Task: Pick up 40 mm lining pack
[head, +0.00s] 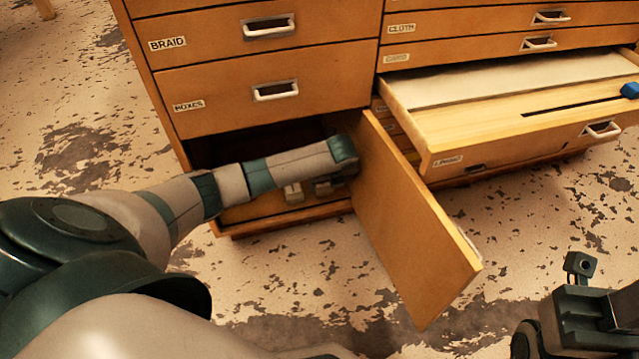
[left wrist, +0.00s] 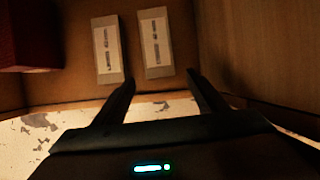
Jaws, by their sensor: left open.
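Two small pale packs with dark-marked labels lie side by side on the cabinet floor. In the left wrist view they are the left pack (left wrist: 107,52) and the right pack (left wrist: 155,46); both partly show in the head view below my left forearm (head: 293,192). The label text is too small to read, so I cannot tell which is 40 mm. My left gripper (left wrist: 160,80) is open and empty inside the cabinet, its fingertips either side of the right pack's near end. My right gripper (head: 580,310) is at the lower right, fingers not clearly visible.
The cabinet door (head: 410,225) stands open just right of my left arm. A drawer (head: 480,140) is pulled out beyond it, with a blue object (head: 630,90) at its right. A dark red block (left wrist: 28,38) stands left of the packs. The floor in front is clear.

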